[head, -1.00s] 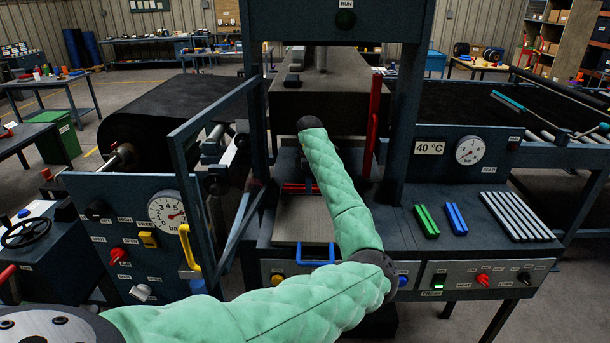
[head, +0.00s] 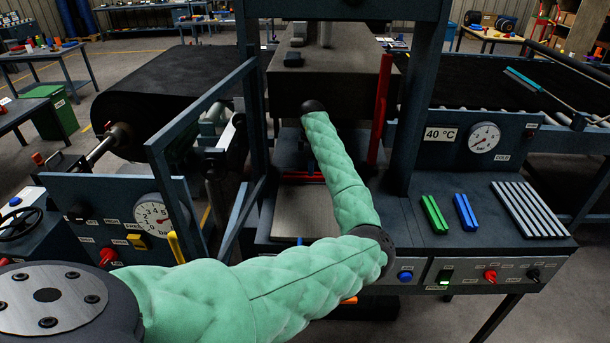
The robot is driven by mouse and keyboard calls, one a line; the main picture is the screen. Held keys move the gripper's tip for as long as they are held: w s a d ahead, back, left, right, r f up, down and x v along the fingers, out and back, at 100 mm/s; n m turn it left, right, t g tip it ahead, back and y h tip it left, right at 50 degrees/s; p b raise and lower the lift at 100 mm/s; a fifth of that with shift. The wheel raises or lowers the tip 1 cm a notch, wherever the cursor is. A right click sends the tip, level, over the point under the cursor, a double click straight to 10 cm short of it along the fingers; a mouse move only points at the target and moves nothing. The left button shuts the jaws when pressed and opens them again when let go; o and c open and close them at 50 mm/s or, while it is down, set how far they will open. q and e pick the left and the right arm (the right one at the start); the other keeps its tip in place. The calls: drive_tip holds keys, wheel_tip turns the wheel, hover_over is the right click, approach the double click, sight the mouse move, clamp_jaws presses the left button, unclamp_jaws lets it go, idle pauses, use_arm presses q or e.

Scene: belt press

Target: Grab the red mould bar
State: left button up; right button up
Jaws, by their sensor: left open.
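A red bar (head: 298,175) lies low inside the press opening, behind the pale plate, and my left forearm hides part of it. I take it for the red mould bar. My left arm reaches in from the lower left, bends at its elbow and extends up and away over the plate. The dark end of that arm, with my left gripper (head: 311,107), is in front of the press block, above and beyond the red bar in the picture. It is open; its fingers are hard to make out. No held object shows. My right gripper is out of view.
A green bar (head: 434,214), a blue bar (head: 465,212) and several grey bars (head: 528,209) lie on the right bench. An upright red post (head: 380,108) and the press frame's uprights flank the opening. A hinged frame (head: 192,165) stands at the left.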

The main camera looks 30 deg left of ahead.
sight(305, 177)
use_arm(q)
drive_tip(key=shift+s+f+p, duration=0.1)
drive_tip(key=shift+f+p, duration=0.55)
drive_tip(key=shift+p, duration=0.1)
drive_tip(key=shift+f+p, duration=0.4)
drive_tip(key=shift+f, duration=0.85)
clamp_jaws()
drive_tip(key=shift+r, duration=0.1)
